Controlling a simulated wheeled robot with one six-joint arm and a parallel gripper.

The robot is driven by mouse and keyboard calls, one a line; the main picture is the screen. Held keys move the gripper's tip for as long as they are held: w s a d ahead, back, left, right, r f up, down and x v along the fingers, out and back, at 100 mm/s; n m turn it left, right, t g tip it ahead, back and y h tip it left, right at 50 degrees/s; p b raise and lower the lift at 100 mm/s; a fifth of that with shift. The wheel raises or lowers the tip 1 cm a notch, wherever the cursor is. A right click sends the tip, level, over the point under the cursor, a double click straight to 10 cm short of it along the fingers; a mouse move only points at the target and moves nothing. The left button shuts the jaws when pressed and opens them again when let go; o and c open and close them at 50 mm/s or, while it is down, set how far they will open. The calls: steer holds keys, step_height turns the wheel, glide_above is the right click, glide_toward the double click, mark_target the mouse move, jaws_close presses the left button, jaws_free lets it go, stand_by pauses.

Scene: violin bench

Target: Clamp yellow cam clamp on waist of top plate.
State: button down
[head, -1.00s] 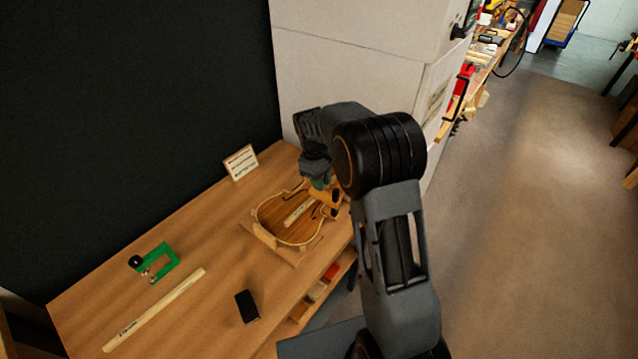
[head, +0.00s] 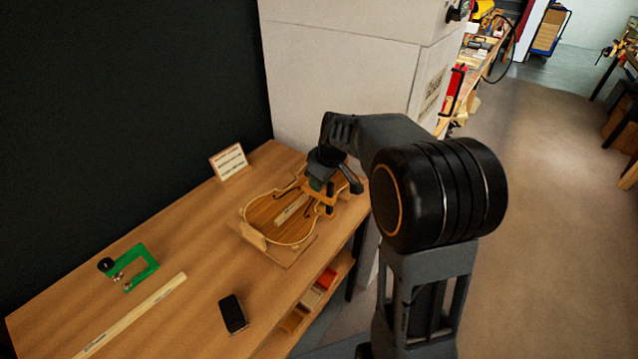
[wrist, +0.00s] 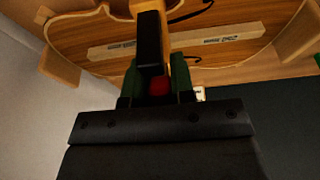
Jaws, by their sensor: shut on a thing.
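The violin top plate (head: 268,222) lies flat in a wooden cradle on the bench; part of it also fills the upper wrist view (wrist: 85,38). A pale wooden bar (wrist: 178,40) with printed marks lies along it. My gripper (wrist: 157,82) is shut on the yellow cam clamp (wrist: 165,33), which has a black part and a red part between the green fingers. In the head view my gripper (head: 322,178) is over the plate's right part, near its waist. The clamp's jaws are partly hidden, so I cannot tell whether they touch the plate.
A green clamp (head: 146,265), a long wooden stick (head: 135,314) and a dark phone-like object (head: 232,313) lie on the bench's left part. A small card (head: 228,161) stands behind the plate. A white cabinet (head: 350,80) rises beyond the bench.

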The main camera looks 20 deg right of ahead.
stand_by(0.3)
steer(key=c, duration=1)
jaws_free()
steer(key=shift+o, duration=0.2)
steer(key=p+v, duration=0.1)
steer(key=v, duration=1.2)
steer(key=shift+r, duration=0.4)
steer(key=shift+s+d, duration=0.1)
